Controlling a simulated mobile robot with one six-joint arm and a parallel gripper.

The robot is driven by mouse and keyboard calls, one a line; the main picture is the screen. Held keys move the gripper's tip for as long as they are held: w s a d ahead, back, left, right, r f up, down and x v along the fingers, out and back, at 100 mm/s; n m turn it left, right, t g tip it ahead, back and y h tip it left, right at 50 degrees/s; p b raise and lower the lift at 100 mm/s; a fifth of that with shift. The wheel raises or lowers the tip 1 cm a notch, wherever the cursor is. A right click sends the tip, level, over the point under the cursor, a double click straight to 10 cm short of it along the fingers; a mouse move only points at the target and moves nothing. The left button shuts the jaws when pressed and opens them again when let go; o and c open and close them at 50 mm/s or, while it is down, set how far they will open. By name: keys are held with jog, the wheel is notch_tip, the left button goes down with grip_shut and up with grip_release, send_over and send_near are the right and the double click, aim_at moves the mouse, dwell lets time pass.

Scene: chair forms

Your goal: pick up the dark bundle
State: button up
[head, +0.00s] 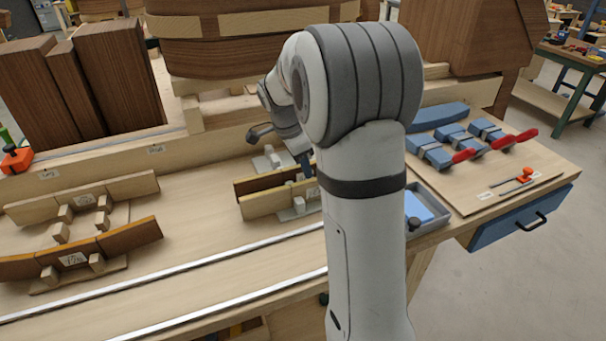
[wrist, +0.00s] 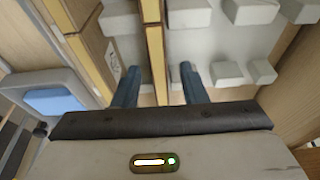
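The dark bundle (head: 262,183) is a long dark-brown strip with a lighter top edge, standing on edge on the bench behind a light wood bundle (head: 268,205). In the wrist view the strip between my fingers (wrist: 156,60) appears to be this dark bundle. My gripper (wrist: 158,85) points down with its two blue fingers apart, one on each side of the strip. A gap shows on both sides, so it is not gripped. In the head view my gripper (head: 303,165) is at the bundle's right end, partly hidden by my arm.
Pale blocks (wrist: 250,10) stand close beside the fingers. A grey tray with a blue block (head: 420,207) lies right of the bundles. Curved strip forms (head: 85,250) lie at the left. Large dark wood forms (head: 105,80) stand behind. Blue clamps (head: 450,140) lie at the right.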

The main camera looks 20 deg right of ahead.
grip_shut()
dwell(0.4)
